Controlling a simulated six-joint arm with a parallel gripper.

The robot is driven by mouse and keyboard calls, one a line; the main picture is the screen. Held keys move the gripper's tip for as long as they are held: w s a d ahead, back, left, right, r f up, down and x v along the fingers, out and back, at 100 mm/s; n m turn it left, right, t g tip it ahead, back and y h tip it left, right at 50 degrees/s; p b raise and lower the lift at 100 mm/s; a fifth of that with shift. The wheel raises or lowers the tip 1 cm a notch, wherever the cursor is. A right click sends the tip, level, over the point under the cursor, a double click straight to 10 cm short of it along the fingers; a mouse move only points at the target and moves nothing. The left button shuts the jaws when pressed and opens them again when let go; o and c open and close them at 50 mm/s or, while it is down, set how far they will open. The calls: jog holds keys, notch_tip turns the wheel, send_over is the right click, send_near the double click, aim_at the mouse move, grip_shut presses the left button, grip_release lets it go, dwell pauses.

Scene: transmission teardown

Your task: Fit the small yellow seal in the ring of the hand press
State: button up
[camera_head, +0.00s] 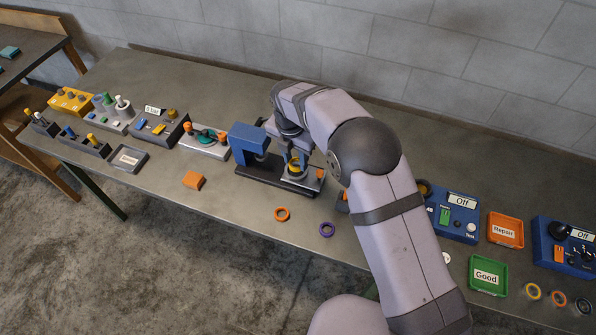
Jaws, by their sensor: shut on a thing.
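The hand press has a blue frame (249,137) on a dark base (262,181), near the middle of the bench. On the right part of the base is a pale round ring seat (299,178). My gripper (297,161) reaches down over this seat, with its jaws shut on the small yellow seal (295,166). The seal is at or just above the ring; I cannot tell whether it touches. My jaws and wrist hide part of it.
A grey fixture (205,143) stands left of the press. Blue test boxes and trays, including a green tray (487,291), stand right.

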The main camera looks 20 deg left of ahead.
aim_at(296, 161)
jog(key=shift+w+a+p, duration=0.15)
jog(key=shift+w+a, duration=0.15)
jog(key=shift+w, duration=0.45)
jog(key=shift+w+a+p, duration=0.15)
jog(key=shift+w+a, duration=0.1)
jog(key=shift+w, duration=0.45)
jog(key=shift+f, duration=0.15)
jog(key=shift+f+b, duration=1.75)
jog(key=shift+f, duration=0.65)
jog(key=shift+f, duration=0.3)
jog(key=o, duration=1.5)
jog(key=shift+r, duration=0.1)
notch_tip(296, 161, up, 7)
jog(key=p, duration=0.4)
jog(key=shift+p, duration=0.4)
